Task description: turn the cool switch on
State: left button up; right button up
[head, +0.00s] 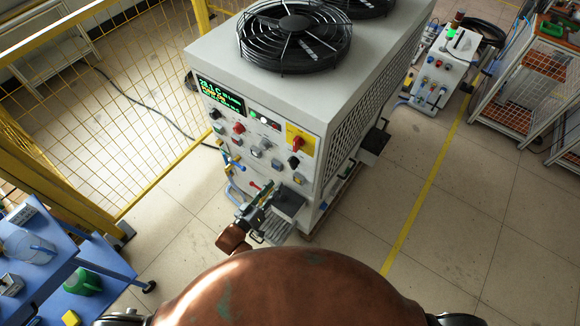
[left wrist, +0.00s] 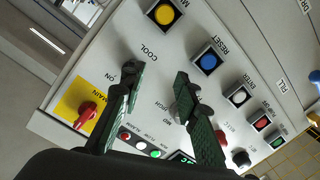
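The control panel of the heater unit faces me in the head view. The cool switch, a black knob (head: 293,162), sits below the red main switch (head: 298,143) on its yellow plate. In the left wrist view, the COOL and ON lettering lies beside one finger, which largely covers the switch; contact cannot be told. My left gripper (left wrist: 160,72) is open, its two green-padded fingers apart in front of the panel. It also shows in the head view (head: 262,192), low before the panel. The red main switch (left wrist: 87,113) shows left of the fingers. My right gripper is not in view.
A grey MID/HIGH knob (left wrist: 181,112) is partly behind the other finger. Yellow (left wrist: 165,13) and blue (left wrist: 208,62) buttons are close by. A yellow mesh fence (head: 110,110) stands left of the unit, and a blue table (head: 60,265) at lower left.

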pick_arm(q)
jog(key=h, duration=0.1)
send_near(291, 167)
jog(key=x, duration=0.2)
jog(key=shift+t, duration=0.3)
jog(key=x, duration=0.6)
jog(key=shift+s+f, duration=0.1)
jog(key=shift+x, duration=0.8)
grip_shut()
